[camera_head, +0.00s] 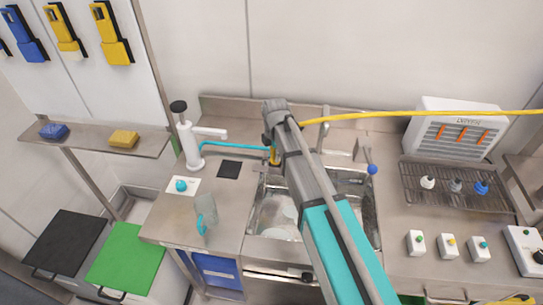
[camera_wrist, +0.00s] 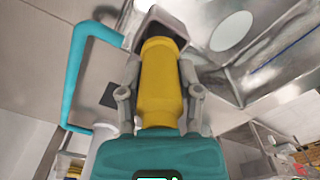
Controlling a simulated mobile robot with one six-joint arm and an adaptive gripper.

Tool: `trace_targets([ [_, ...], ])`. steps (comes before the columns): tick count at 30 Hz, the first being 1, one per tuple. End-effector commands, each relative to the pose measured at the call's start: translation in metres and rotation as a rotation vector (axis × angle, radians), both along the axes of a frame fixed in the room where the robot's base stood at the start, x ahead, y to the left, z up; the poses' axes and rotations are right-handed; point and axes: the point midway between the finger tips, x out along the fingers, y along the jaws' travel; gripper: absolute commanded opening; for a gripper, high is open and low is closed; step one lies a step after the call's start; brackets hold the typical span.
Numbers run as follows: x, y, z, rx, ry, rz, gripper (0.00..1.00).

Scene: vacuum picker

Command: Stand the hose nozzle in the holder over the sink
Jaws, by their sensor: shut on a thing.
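My gripper (camera_wrist: 159,68) is shut on the yellow hose nozzle (camera_wrist: 160,100), with a grey finger on each side. In the wrist view the nozzle's far end overlaps a grey square-mouthed piece (camera_wrist: 176,24), which looks like the holder; I cannot tell how far in the nozzle is. A teal tube (camera_wrist: 78,75) meets this piece. In the head view a bit of the yellow nozzle (camera_head: 274,157) shows below my wrist, at the end of the teal tube (camera_head: 235,146), by the sink's (camera_head: 268,212) back left corner. My arm hides much of the sink.
A yellow hose (camera_head: 420,114) runs from near my wrist to the right edge. A white pump-like tap (camera_head: 189,140) stands left of the sink, and a clear teal-tinted cup (camera_head: 206,212) stands in front. A grey faucet (camera_head: 324,130) and a blue-knobbed lever (camera_head: 370,160) rise behind the sink.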

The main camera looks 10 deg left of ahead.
Motion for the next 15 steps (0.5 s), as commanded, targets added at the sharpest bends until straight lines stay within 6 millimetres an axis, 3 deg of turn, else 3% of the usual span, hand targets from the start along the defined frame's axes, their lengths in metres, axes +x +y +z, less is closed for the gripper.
trace_targets([
  [13, 0.0002, -0.0006, -0.0039, 0.000, 0.000, -0.001, 0.00],
  [14, 0.0003, -0.0005, -0.0027, 0.000, 0.000, -0.001, 0.51],
  [15, 0.0003, -0.0007, -0.0025, 0.000, 0.000, -0.001, 0.59],
])
